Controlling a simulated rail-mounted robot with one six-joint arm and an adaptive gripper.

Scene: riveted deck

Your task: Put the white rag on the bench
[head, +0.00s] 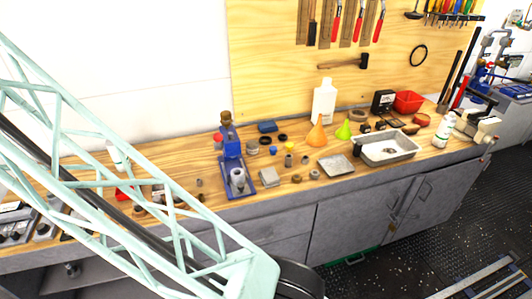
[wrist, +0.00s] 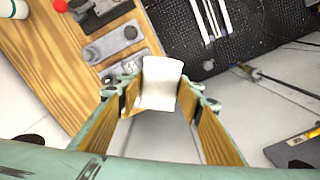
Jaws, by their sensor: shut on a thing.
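The white rag (wrist: 158,82) is between the two fingers of my gripper (wrist: 160,98) in the wrist view, and the gripper is shut on it. The wooden bench (wrist: 62,72) fills the left of that view, and its edge runs close to the rag. How high the rag is above the bench cannot be told. In the head view the bench (head: 285,195) runs along the wall with a wooden top and grey cabinets below. My gripper and the rag do not show in the head view.
The bench top is crowded: a blue device (head: 232,160), a white bottle (head: 324,100), an orange cone (head: 317,134), a grey tray (head: 388,148) and a red bin (head: 408,102). Small bare patches lie along the front edge. A dark floor mat (wrist: 245,45) lies beyond the bench.

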